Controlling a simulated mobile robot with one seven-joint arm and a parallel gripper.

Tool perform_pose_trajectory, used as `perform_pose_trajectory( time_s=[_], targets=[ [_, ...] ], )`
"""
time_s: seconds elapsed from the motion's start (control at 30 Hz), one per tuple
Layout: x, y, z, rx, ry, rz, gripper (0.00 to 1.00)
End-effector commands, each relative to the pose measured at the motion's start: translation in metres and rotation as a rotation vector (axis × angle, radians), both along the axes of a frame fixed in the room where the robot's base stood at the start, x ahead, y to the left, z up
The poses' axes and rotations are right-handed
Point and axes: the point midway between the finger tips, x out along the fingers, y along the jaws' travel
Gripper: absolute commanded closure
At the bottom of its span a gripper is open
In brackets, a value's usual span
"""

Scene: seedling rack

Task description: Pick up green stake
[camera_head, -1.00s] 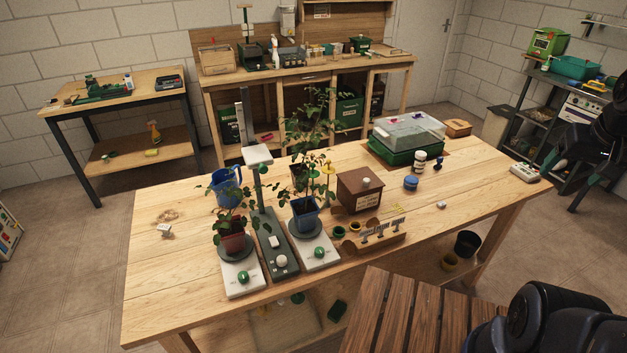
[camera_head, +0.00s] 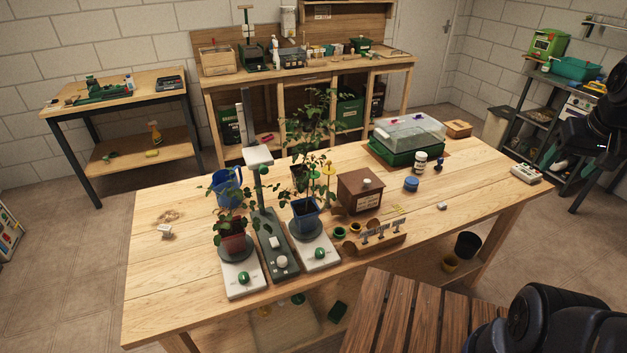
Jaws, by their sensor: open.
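I cannot make out a green stake for certain. A small green knob (camera_head: 262,170) stands on a thin upright by the red pot, below a white square plate (camera_head: 258,156); it may be the top of a stake, but leaves and other parts crowd it. A thin stake with a yellow top (camera_head: 328,170) stands by the blue pot (camera_head: 305,216). The red pot (camera_head: 234,240) holds a leafy plant. My dark arm shows at the right edge, well away from the pots; my gripper's fingertips cannot be made out.
A brown wooden box (camera_head: 359,192), a blue mug (camera_head: 227,187), a clear-lidded green tray (camera_head: 408,140) and a small wooden rack (camera_head: 376,241) stand on the wooden table (camera_head: 165,290). A slatted wooden surface (camera_head: 400,320) lies in front.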

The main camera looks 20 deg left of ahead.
Motion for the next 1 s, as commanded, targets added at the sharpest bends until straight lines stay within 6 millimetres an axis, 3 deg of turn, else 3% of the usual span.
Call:
perform_pose_trajectory(
  time_s=[0.27,0.57,1.0],
  targets=[
    [0.056,0.044,0.018,-0.085,0.088,0.239,0.34],
    [0.114,0.114,0.025,-0.187,0.174,0.508,0.34],
    [0.173,0.255,0.003,-0.342,0.284,0.906,0.34]
  ],
)
